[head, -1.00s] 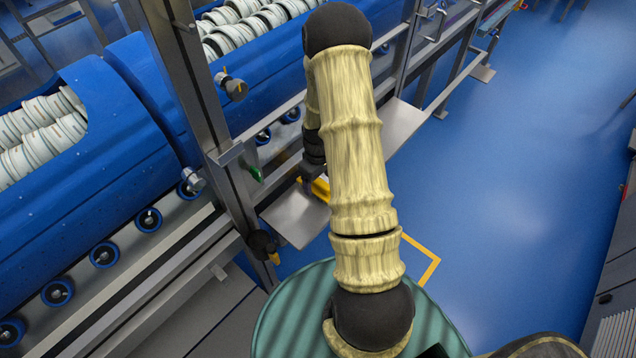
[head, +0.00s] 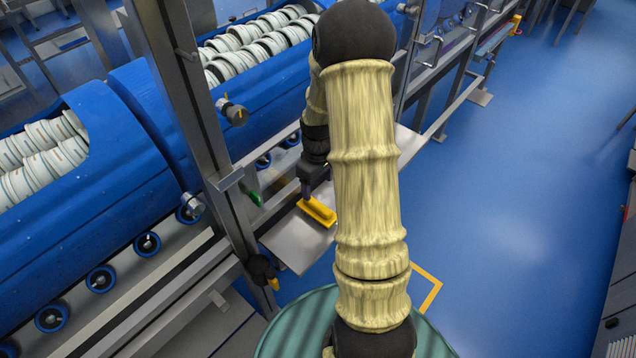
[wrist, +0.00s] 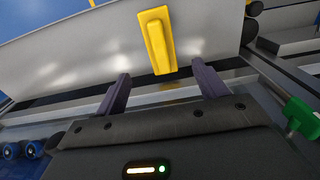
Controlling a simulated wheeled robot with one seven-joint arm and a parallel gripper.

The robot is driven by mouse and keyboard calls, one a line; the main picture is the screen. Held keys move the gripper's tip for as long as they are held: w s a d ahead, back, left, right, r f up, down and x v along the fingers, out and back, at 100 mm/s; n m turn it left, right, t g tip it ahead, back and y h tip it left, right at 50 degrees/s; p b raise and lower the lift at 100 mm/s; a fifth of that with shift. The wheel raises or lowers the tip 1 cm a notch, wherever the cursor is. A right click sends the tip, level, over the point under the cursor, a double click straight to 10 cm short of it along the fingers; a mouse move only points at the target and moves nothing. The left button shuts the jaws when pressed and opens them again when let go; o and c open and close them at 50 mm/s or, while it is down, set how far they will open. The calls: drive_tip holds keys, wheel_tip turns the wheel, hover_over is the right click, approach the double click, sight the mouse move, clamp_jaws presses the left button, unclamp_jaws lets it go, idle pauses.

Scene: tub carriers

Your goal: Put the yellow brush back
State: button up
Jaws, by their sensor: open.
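The yellow brush (head: 318,211) lies on a tilted-looking grey metal shelf (head: 296,246) beside the machine in the head view. In the wrist view the brush (wrist: 158,40) shows as a yellow block with a raised grip, standing out against the shelf plate (wrist: 95,62). My gripper (wrist: 160,70) is open, with one dark purple finger on each side and the near end of the brush in line with the gap. No finger visibly touches the brush. In the head view my gripper (head: 306,188) is beside the brush, partly hidden by my arm.
A steel post (head: 205,120) and rails stand close left of the shelf. A green part (head: 255,198) and a black knob (head: 262,270) stick out near it. Blue tubs (head: 100,170) fill the left. Open blue floor (head: 500,200) lies to the right.

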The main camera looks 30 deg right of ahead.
drive_tip(key=s+a+r+m+t, duration=0.2)
drive_tip(key=s+a+r+m, duration=0.2)
drive_tip(key=s+a+r, duration=0.8)
drive_tip(key=shift+s+a+r+t, duration=0.25)
drive_tip(key=shift+a+r, duration=0.25)
drive_tip(key=shift+a, duration=0.3)
drive_tip(key=w+p+v, duration=0.1)
drive_tip(key=p+v, duration=0.5)
drive_tip(key=shift+w+r+p, duration=0.2)
drive_tip(key=shift+r+p, duration=0.1)
drive_tip(key=shift+r, duration=0.1)
drive_tip(key=shift+c, duration=0.4)
